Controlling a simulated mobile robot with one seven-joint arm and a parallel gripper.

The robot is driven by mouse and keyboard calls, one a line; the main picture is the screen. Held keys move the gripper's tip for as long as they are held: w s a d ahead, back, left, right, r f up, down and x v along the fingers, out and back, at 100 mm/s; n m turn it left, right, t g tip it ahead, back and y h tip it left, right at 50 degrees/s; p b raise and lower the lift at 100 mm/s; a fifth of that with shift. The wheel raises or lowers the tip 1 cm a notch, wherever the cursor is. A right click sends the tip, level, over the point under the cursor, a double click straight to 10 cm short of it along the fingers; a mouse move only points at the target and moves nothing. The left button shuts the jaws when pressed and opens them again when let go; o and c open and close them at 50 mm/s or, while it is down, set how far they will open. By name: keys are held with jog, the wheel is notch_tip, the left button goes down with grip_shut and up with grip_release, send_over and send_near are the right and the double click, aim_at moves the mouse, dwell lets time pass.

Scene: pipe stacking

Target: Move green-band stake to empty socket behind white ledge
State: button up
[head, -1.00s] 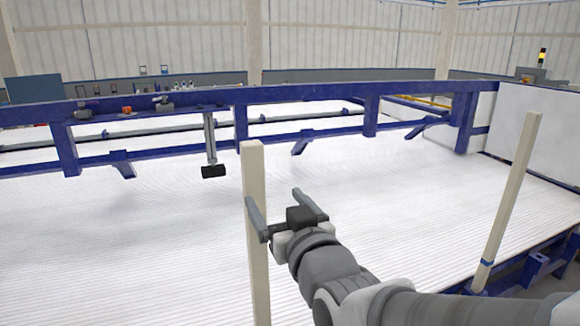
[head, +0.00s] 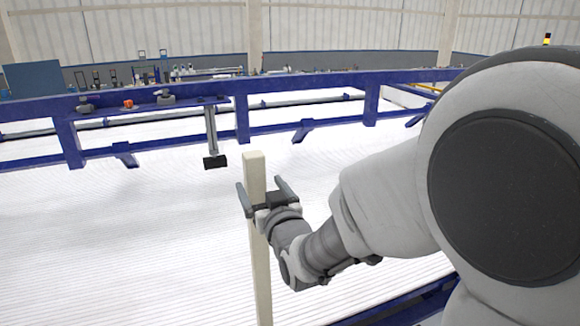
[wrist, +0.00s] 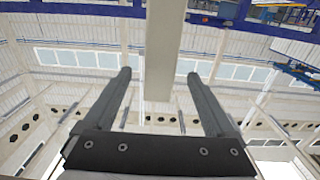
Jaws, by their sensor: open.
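A cream, square-sided upright stake (head: 256,240) stands in the middle of the head view; I see no green band on its visible part. My gripper (head: 260,182) is open at its upper part, one finger on each side in the picture. In the wrist view the stake (wrist: 164,45) comes down from the top edge and one end shows between the two open fingers of the gripper (wrist: 159,75). I cannot tell whether either finger touches it. Its foot is out of view. No empty socket shows, and I cannot tell which part is the white ledge.
A white ribbed bed (head: 100,240) spreads around the stake. A blue frame beam (head: 320,83) with posts crosses behind it, and a dark-ended grey bar (head: 212,135) hangs from it. My own arm covers the right side.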

aim_at(257, 180)
jog(key=shift+p+x, duration=0.55)
jog(key=shift+x, duration=2.15)
grip_shut()
